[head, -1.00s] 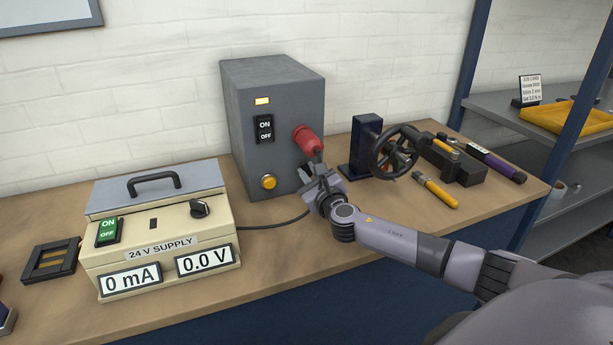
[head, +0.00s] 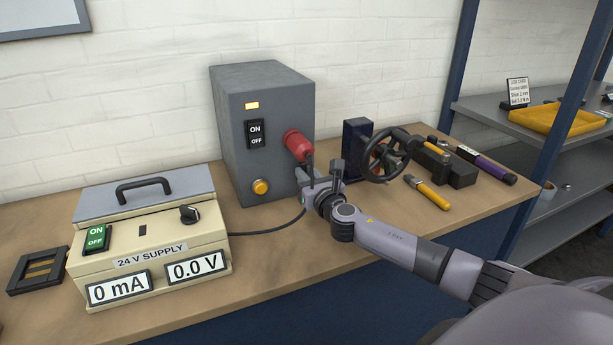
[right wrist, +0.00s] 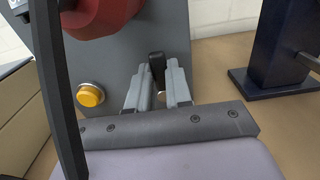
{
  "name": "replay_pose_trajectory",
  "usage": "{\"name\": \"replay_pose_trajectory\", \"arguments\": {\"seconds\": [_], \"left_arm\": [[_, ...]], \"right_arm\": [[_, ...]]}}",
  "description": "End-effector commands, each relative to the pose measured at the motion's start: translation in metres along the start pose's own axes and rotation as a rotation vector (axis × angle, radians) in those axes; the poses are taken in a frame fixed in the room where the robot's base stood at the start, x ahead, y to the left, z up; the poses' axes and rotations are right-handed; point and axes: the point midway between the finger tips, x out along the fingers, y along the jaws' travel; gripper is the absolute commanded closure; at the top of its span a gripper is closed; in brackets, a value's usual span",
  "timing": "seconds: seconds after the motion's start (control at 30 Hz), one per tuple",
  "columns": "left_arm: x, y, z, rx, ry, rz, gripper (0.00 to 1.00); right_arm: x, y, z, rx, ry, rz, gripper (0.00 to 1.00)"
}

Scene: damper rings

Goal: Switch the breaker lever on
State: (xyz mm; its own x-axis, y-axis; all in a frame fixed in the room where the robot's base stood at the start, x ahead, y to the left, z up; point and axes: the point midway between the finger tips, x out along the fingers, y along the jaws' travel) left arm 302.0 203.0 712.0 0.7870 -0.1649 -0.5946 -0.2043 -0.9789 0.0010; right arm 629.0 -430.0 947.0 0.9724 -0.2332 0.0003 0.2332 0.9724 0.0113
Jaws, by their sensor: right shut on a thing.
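The grey breaker box (head: 285,110) stands on the bench against the wall. Its front has a lit amber lamp (head: 252,105), a black ON/OFF switch (head: 255,134) and a yellow button (head: 261,187). A red plug (head: 297,144) sits in its front at the right. My right gripper (head: 320,184) is just below the plug, by the box's lower right edge. In the right wrist view its fingers (right wrist: 158,90) are closed about a small black lever-like piece (right wrist: 157,65). The head view hides that piece, and I cannot tell which way it is thrown. My left gripper is not in view.
A cream 24 V supply (head: 150,235) reads 0 mA and 0.0 V at the left. A black handwheel (head: 388,155) on a dark stand, and a yellow-handled tool (head: 428,192), lie to the right. A dark cable strip (right wrist: 58,100) hangs close to the gripper.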

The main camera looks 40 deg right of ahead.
Motion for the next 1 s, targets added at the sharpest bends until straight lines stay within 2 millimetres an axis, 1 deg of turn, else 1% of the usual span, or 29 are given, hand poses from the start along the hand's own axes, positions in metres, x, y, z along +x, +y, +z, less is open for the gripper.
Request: {"name": "replay_pose_trajectory", "arguments": {"seconds": [0.27, 0.3, 0.33, 0.37, 0.63, 0.77, 0.87, 1.0], "left_arm": [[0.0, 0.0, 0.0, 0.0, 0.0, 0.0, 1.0], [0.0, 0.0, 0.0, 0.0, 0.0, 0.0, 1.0], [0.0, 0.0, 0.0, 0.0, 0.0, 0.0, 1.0], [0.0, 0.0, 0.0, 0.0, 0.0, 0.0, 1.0], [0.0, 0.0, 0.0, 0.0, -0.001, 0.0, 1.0], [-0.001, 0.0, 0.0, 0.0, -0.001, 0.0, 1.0], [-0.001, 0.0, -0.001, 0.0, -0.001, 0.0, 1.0], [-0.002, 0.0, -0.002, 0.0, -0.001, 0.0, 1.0]], "right_arm": [[0.0, 0.0, -0.001, 0.009, 0.003, -0.001, 1.0], [0.0, 0.0, -0.001, 0.009, 0.002, -0.001, 0.71], [0.0, 0.0, -0.001, 0.009, 0.002, -0.001, 0.61], [0.0, 0.0, -0.001, 0.008, 0.002, -0.001, 0.55], [0.0, 0.0, 0.0, 0.005, 0.001, -0.001, 0.55], [-0.005, 0.0, -0.001, 0.004, 0.002, 0.0, 0.55], [-0.014, -0.001, -0.001, 0.003, 0.002, 0.0, 0.55], [-0.033, 0.0, -0.001, 0.004, 0.003, 0.001, 0.55]]}}
